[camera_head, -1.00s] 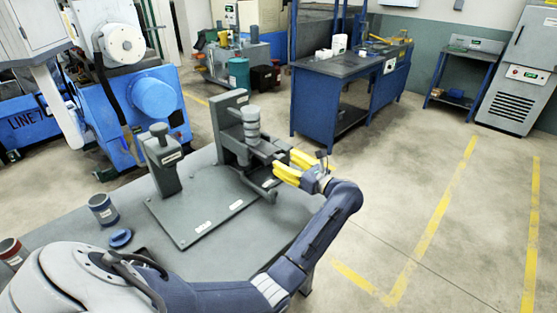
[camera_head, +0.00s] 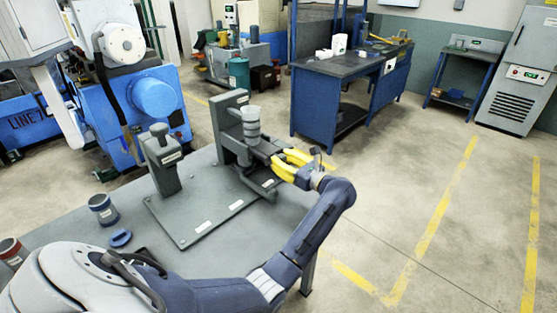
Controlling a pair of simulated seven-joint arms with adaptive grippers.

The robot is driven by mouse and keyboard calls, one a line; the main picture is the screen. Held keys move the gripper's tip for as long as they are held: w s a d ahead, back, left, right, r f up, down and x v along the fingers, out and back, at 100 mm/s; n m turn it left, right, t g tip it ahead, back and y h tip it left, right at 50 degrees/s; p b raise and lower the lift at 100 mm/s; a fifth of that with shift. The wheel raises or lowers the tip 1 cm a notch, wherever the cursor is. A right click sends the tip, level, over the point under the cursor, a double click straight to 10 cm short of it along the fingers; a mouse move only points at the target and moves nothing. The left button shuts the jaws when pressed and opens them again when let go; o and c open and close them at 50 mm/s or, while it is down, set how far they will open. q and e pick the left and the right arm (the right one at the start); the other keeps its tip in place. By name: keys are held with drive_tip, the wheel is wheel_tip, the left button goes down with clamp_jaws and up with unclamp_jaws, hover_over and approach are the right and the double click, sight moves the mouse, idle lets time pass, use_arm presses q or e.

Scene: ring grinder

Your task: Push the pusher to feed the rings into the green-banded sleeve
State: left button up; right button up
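A stack of grey rings (camera_head: 251,131) stands in a clear upright tube (camera_head: 250,111) on the grey fixture (camera_head: 232,125); the tube's top is empty. The pusher is not clearly distinguishable near the fingers. No green-banded sleeve can be made out. My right gripper is not in view.
A grey post (camera_head: 162,158) stands on the base plate (camera_head: 200,215). A blue-banded cup (camera_head: 103,209), a blue ring (camera_head: 120,238) and a red-banded cup (camera_head: 12,252) are on the table's left. A blue workbench (camera_head: 315,105) stands behind, across open floor.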

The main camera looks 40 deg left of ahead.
sight(263, 147)
use_arm(q)
clamp_jaws()
drive_tip(key=shift+w+a, duration=0.15)
drive_tip(key=shift+a, duration=1)
drive_tip(key=shift+w+a, duration=0.2)
drive_tip(key=shift+a, duration=1)
drive_tip(key=shift+w+a, duration=0.15)
drive_tip(key=shift+a, duration=1.2)
drive_tip(key=shift+w+a, duration=0.15)
drive_tip(key=shift+a, duration=0.65)
drive_tip(key=shift+a+r, duration=0.15)
drive_tip(key=shift+a, duration=0.05)
drive_tip(key=shift+d, duration=0.15)
drive_tip(key=shift+s+d, duration=0.25)
drive_tip(key=shift+d, duration=1.4)
drive_tip(key=shift+s+d, duration=0.2)
drive_tip(key=shift+d, duration=1.4)
drive_tip(key=shift+s+d+f, duration=0.1)
drive_tip(key=shift+d+f, duration=0.1)
drive_tip(key=shift+d, duration=0.5)
drive_tip(key=shift+s+d+f, duration=0.1)
drive_tip(key=shift+d+f, duration=0.05)
drive_tip(key=shift+d, duration=0.5)
